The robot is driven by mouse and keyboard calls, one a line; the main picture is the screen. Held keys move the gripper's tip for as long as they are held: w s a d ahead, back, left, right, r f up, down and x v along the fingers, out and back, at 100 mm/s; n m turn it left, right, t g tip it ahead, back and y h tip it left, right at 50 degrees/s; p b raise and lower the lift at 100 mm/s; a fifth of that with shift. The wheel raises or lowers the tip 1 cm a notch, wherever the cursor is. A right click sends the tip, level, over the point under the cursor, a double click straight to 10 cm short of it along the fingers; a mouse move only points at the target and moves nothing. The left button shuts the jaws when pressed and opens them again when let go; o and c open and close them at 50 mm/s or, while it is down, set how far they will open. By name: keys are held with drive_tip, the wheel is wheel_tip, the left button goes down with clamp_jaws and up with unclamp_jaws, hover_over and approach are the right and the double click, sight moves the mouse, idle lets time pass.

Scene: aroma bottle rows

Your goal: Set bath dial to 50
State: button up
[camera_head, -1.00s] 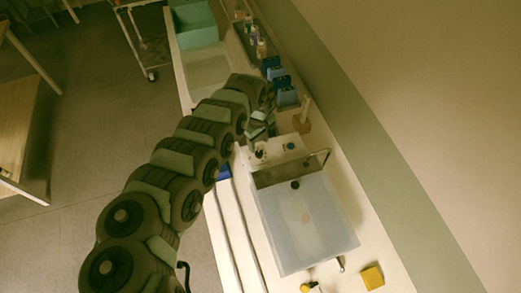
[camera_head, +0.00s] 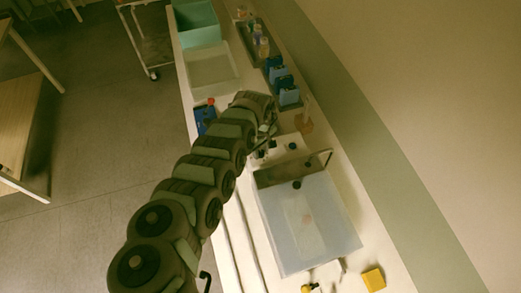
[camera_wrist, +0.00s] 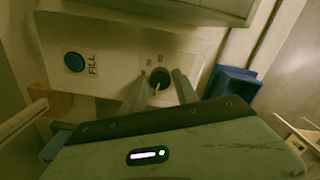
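The bath dial (camera_wrist: 160,76), a dark round knob with a pale pointer, sits on a light panel (camera_wrist: 112,52) in the wrist view. Small markings above it are too blurred to read. My gripper (camera_wrist: 159,80) has its two fingers apart, one on each side of the dial; I cannot tell whether they touch it. A blue button (camera_wrist: 74,62) labelled FILL is left of the dial. In the head view, the bath (camera_head: 318,225) is a translucent tank in front of the panel, and the blue button (camera_head: 292,146) shows there. My wrist partly hides the dial area.
A blue block (camera_wrist: 232,82) is right of the panel in the wrist view. In the head view, blue holders (camera_head: 284,82) and a bottle tray (camera_head: 262,50) stand behind. A blue box (camera_head: 205,116) is left of my wrist. A yellow block (camera_head: 373,279) lies in front.

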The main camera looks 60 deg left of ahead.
clamp_jaws()
drive_tip(key=shift+r+p, duration=0.1)
drive_tip(key=shift+p, duration=0.3)
